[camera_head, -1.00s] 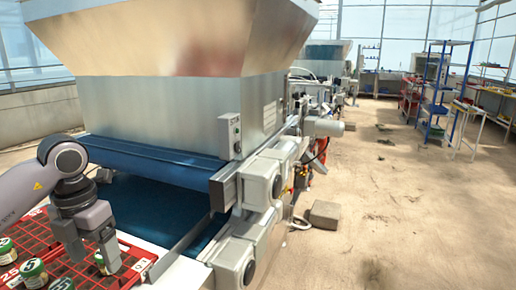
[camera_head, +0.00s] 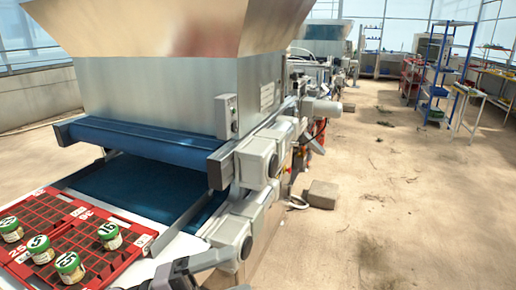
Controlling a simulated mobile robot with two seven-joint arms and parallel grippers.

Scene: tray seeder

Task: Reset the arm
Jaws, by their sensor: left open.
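My left gripper (camera_head: 166,277) shows only in part at the bottom edge of the head view, below the right end of the red tray. It is open, with nothing seen between its fingers, and clear of the jars. The red gridded seed tray (camera_head: 135,252) lies on a white surface at the lower left. Several small jars with green, numbered lids stand on it; one jar (camera_head: 110,241) is near its right side. My right gripper is not in view.
The seeder with its metal hopper (camera_head: 150,95) and blue roller (camera_head: 150,143) stands behind the tray. White machine housings (camera_head: 235,235) flank it on the right. A block (camera_head: 322,194) lies on the floor. Blue shelving (camera_head: 440,80) stands far right; open floor lies between.

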